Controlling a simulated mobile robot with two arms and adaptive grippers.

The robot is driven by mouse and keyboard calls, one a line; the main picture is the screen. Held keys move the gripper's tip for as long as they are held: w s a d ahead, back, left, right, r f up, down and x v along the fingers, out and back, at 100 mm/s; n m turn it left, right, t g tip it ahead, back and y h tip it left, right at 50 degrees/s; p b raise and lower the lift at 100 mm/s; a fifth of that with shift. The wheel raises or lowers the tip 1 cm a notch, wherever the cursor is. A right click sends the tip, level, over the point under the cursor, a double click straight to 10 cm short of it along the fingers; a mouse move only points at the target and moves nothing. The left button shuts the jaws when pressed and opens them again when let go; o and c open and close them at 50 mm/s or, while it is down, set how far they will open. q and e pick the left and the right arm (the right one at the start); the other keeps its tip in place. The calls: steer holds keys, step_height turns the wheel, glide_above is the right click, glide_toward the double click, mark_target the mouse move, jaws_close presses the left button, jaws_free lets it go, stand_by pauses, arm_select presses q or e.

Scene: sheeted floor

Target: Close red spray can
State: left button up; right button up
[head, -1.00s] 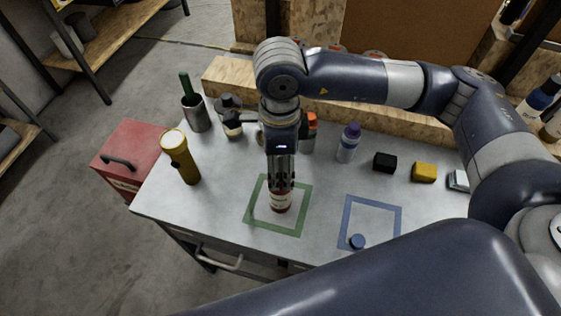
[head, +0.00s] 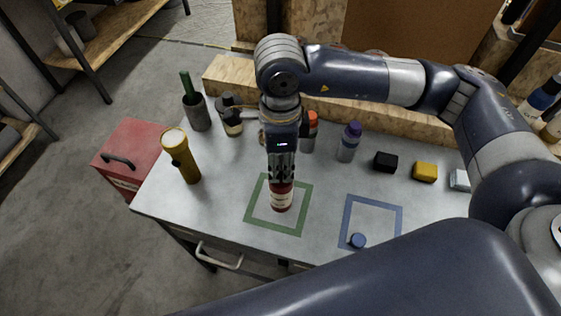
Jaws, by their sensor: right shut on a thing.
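The red spray can (head: 281,199), with a pale label band, stands upright inside the green square outline (head: 304,212) on the table. My right gripper (head: 281,176) points down from above and is shut at the top of the can. Its fingers hide the can's top, so I cannot tell whether they hold the body or a cap. A small blue round piece, like a cap (head: 357,240), lies inside the blue square outline (head: 400,222) near its lower left corner. My left gripper is not in view.
A yellow flashlight (head: 181,157) stands left; a red box (head: 128,150) is beside the table. A purple-capped bottle (head: 349,142), black block (head: 385,162) and yellow block (head: 425,172) stand behind the blue outline. Most of the blue outline's inside is clear.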

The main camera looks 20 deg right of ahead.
mark_target(281, 165)
steer(key=shift+r+b, duration=0.4)
steer(key=shift+r, duration=0.2)
steer(key=shift+s+r+b, duration=0.2)
steer(key=shift+r+b, duration=0.15)
steer(key=shift+r, duration=0.15)
steer(key=shift+s+r+b, duration=0.15)
steer(key=shift+r+b, duration=0.15)
steer(key=shift+r, duration=0.15)
arm_select(q)
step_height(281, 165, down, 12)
steer(key=b, duration=0.9)
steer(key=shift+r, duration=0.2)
arm_select(e)
steer(key=s+r, duration=0.1)
steer(key=s, duration=1.4)
steer(key=shift+s+a+r, duration=0.15)
steer(key=shift+a+r, duration=0.2)
steer(key=shift+a, duration=0.05)
